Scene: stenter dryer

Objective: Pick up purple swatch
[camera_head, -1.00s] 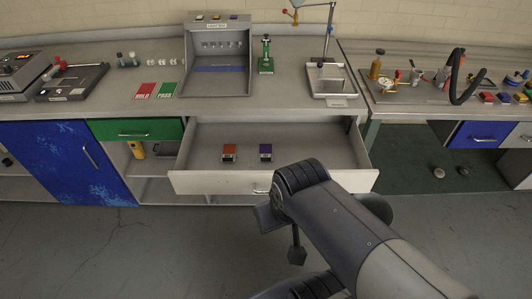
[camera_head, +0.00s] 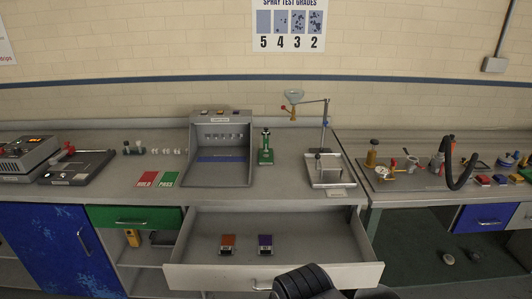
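The purple swatch (camera_head: 265,241) lies in the open white drawer (camera_head: 190,277) below the bench, in a small dark holder or clip. An orange-brown swatch (camera_head: 227,240) of the same form lies to its left. A dark part of my arm shows at the bottom edge of the view, in front of the drawer. My gripper's fingers are not in the frame.
The grey bench (camera_head: 275,188) holds a grey booth (camera_head: 218,150), red and green cards, a green stand (camera_head: 265,150) and a funnel stand over a tray (camera_head: 327,172). The green drawer (camera_head: 133,216) at left is shut. The drawer has bare floor around both swatches.

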